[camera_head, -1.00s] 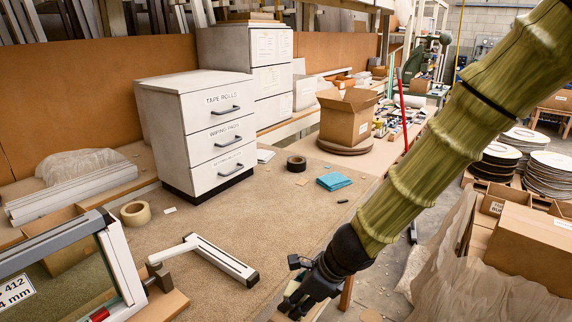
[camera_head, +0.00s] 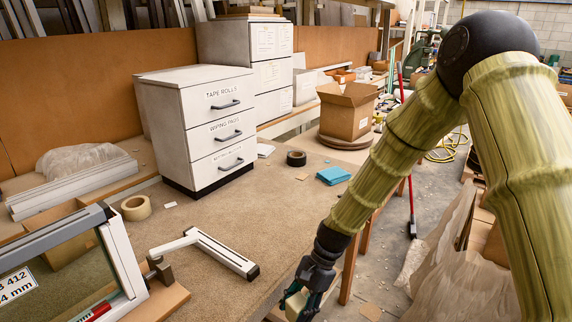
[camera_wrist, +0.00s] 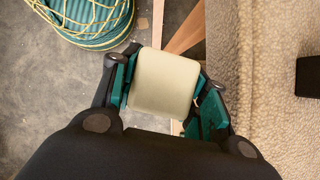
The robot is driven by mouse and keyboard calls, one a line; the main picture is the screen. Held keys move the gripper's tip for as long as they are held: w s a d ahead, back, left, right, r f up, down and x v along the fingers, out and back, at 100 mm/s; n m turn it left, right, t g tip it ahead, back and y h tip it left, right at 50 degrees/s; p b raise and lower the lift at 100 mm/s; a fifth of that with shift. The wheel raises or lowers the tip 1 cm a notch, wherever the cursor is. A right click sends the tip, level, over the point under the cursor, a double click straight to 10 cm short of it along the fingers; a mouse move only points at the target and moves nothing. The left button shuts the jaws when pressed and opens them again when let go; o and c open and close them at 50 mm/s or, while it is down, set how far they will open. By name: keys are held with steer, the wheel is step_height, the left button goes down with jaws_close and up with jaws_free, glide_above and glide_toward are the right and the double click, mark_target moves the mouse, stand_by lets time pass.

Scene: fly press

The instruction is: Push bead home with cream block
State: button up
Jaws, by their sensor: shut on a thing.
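My gripper (camera_head: 303,290) is at the near edge of the bench, low in the head view. It is shut on the cream block (camera_wrist: 165,82), which sits between the green finger pads in the wrist view. The block shows partly in the head view (camera_head: 296,304). The bench edge is to the right of the gripper in the wrist view, and the floor is below it. A glazed frame (camera_head: 122,262) with pale rails and a label stands at the lower left, well away from the block. A red piece (camera_head: 97,312) lies along its lower rail. I cannot make out the bead for certain.
A pale hinged bar (camera_head: 225,254) lies on the bench between frame and gripper. A tape roll (camera_head: 136,208), a black roll (camera_head: 296,158), a blue cloth (camera_head: 333,175) and a drawer cabinet (camera_head: 203,130) stand farther back. A green coil (camera_wrist: 88,18) lies on the floor.

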steer(key=d+f+n+g+h, duration=0.1)
steer(key=d+f+n+h, duration=0.1)
steer(key=d+n, duration=0.3)
steer(key=d+f+n+g+h, duration=0.1)
steer(key=d+f+n+h, duration=0.1)
steer(key=d+f+n, duration=0.3)
steer(key=d, duration=0.4)
steer(key=shift+s+d+f+h, duration=0.2)
steer(key=shift+d+f+h, duration=0.1)
steer(key=shift+h, duration=0.1)
